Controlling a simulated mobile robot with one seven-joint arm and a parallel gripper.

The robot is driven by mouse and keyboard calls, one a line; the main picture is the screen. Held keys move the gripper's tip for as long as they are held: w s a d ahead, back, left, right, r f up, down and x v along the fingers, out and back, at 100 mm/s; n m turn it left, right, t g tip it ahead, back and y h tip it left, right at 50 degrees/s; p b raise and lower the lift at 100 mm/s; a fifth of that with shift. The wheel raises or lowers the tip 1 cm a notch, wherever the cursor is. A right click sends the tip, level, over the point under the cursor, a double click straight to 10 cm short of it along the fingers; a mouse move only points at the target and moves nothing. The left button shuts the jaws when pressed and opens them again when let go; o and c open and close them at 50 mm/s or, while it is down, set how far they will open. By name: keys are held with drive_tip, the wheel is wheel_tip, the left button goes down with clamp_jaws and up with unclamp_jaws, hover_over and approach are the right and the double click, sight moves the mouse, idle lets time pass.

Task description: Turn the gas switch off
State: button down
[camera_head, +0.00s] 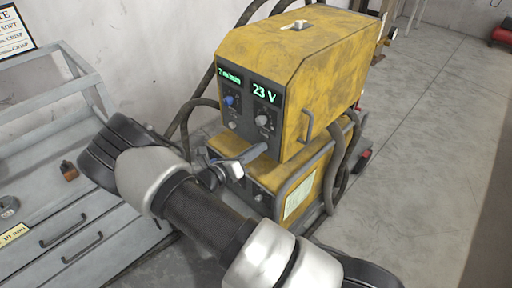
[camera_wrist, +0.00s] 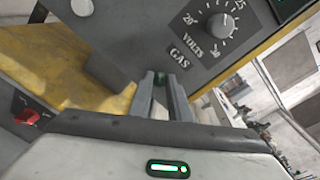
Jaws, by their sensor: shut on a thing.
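The yellow welding machine (camera_head: 300,60) stands against the wall, with a dark front panel (camera_head: 245,105). In the wrist view, the GAS label (camera_wrist: 180,58) is printed on the panel below the VOLTS knob (camera_wrist: 219,26). My gripper (camera_wrist: 161,82) is at the panel just beside this label, its two fingers close together. In the head view, my gripper (camera_head: 256,150) reaches the panel's lower edge.
A blue knob (camera_head: 229,100) and lit displays (camera_head: 264,93) are on the panel. A lower yellow unit (camera_head: 298,198) and hoses (camera_head: 335,165) are close by. A grey drawer cabinet (camera_head: 75,235) stands at left. The floor (camera_head: 430,150) at right is clear.

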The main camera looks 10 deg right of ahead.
drive_tip(key=shift+a+n, duration=0.1)
drive_tip(key=shift+n, duration=0.6)
drive_tip(key=c, duration=1.7)
unclamp_jaws()
drive_tip(key=shift+o, duration=0.2)
drive_tip(key=b+v, duration=0.1)
drive_tip(key=v, duration=1.6)
drive_tip(key=shift+a, duration=0.25)
